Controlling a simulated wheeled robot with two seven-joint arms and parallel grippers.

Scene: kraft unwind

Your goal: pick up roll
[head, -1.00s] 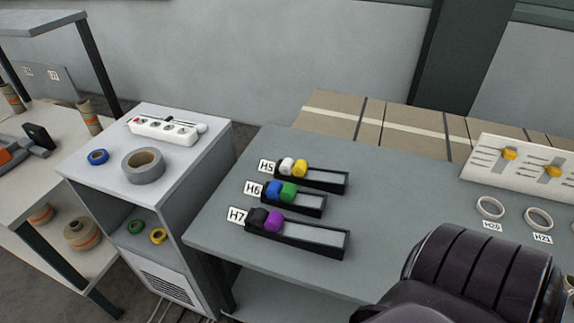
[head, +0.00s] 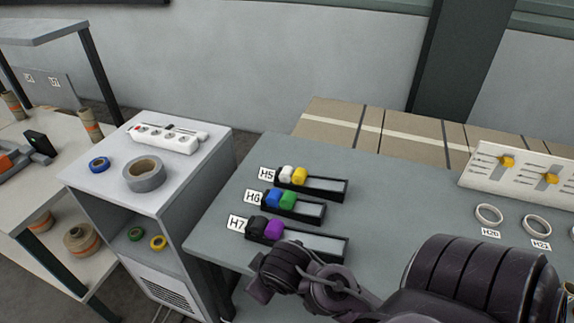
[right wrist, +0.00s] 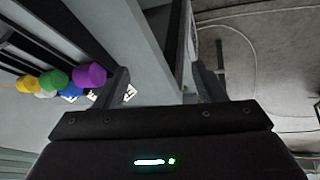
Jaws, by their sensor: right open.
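A grey tape roll (head: 144,173) lies flat on top of the white cabinet, with a smaller blue roll (head: 99,164) to its left. A green roll (head: 136,233) and a yellow roll (head: 158,242) lie on the shelf inside the cabinet. Small coloured rolls, including a purple one (head: 273,230), sit in trays labelled H5, H6 and H7; the purple one also shows in the right wrist view (right wrist: 89,76). My right gripper (right wrist: 160,85) is open, with nothing between its fingers, near the table's front left edge. My left gripper is not in view.
A white power strip (head: 165,138) stands at the back of the cabinet (head: 200,172). The grey table (head: 395,190) also bears white rings (head: 489,215) at the right. A slotted white panel (head: 525,175) stands behind them. A gap separates the cabinet from the table.

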